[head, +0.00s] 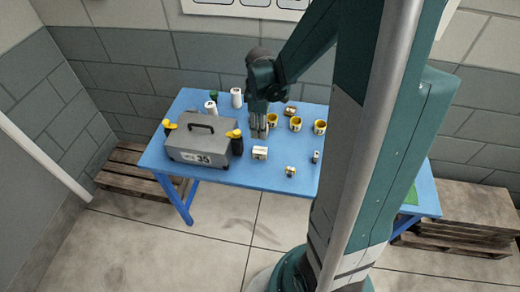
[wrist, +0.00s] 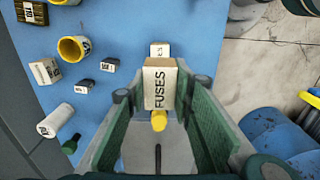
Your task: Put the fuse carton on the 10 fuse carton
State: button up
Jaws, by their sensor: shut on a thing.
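My gripper (head: 258,136) points down over the blue table. In the wrist view my gripper (wrist: 158,105) is shut on the fuse carton (wrist: 159,84), a cream box marked FUSES, held between the green finger pads. A second cream carton (wrist: 160,49) shows just beyond it, mostly hidden behind the held one; only the end of its label shows. In the head view a cream carton (head: 260,153), likely this one, stands on the table just in front of my fingers. The held carton cannot be made out clearly in the head view.
A grey toolbox (head: 199,145) marked 35 stands to the left, with a black and yellow bottle (head: 234,141) beside it. Several yellow mugs (head: 295,124) stand to the right. White rolls (head: 236,97) stand behind. A small can-like item (head: 290,171) lies near the blue table's (head: 235,176) front edge.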

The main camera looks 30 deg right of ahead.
send_over(260, 150)
jog(key=shift+f+b, duration=0.35)
jog(key=shift+f, duration=2.55)
jog(key=shift+f, duration=2.05)
jog(key=shift+f+b, duration=0.2)
jog(key=shift+b, duration=0.25)
jog(key=o, duration=0.9)
jog(key=shift+r, duration=0.25)
jog(key=shift+r+p, duration=0.9)
jog(key=shift+r, duration=5.05)
